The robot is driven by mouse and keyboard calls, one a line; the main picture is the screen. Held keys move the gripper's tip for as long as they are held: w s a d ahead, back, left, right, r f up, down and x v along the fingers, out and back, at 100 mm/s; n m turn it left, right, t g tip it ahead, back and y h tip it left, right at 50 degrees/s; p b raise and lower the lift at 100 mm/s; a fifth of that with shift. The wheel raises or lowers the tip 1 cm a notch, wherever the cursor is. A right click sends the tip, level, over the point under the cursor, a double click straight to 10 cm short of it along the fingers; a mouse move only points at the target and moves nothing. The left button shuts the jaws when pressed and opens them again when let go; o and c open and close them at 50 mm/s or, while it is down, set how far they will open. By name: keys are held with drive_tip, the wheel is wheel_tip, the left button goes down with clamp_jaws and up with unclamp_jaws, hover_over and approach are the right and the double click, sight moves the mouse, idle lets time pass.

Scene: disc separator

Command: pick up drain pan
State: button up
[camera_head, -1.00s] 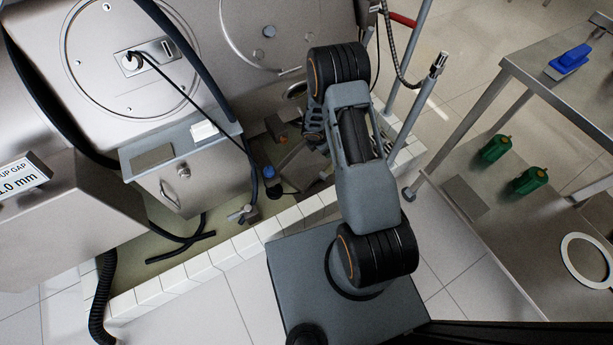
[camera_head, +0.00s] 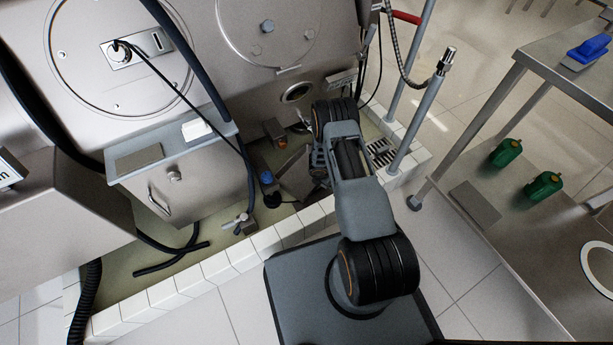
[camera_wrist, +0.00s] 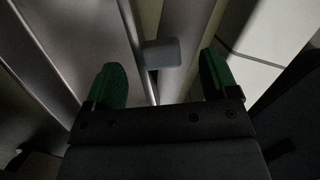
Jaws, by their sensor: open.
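My gripper (camera_wrist: 161,72) is open, its two green fingers spread and nothing held. In the wrist view a small grey tab (camera_wrist: 162,53) shows between and beyond the fingertips, beside a long metal edge. A flat grey metal piece (camera_head: 294,170) lies low in the tiled trough in the head view, left of my arm. It may be the drain pan, with the tab part of it, but I cannot tell for certain. My arm hides part of that area and the gripper's fingers in the head view.
A white tiled curb (camera_head: 240,252) borders the trough. The steel machine (camera_head: 230,60) with hanging black hoses stands behind it. A blue-capped item (camera_head: 266,178) and a valve (camera_head: 240,223) sit left of my arm. A steel table (camera_head: 560,80) stands at right.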

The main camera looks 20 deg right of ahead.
drive_tip(key=b+x, duration=0.2)
drive_tip(key=x, duration=0.3)
drive_tip(key=shift+b, duration=0.3)
drive_tip(key=shift+c, duration=0.5)
drive_tip(key=c, duration=1.2)
drive_tip(key=shift+w, duration=0.1)
drive_tip(key=shift+c, duration=0.8)
drive_tip(key=shift+r, duration=0.1)
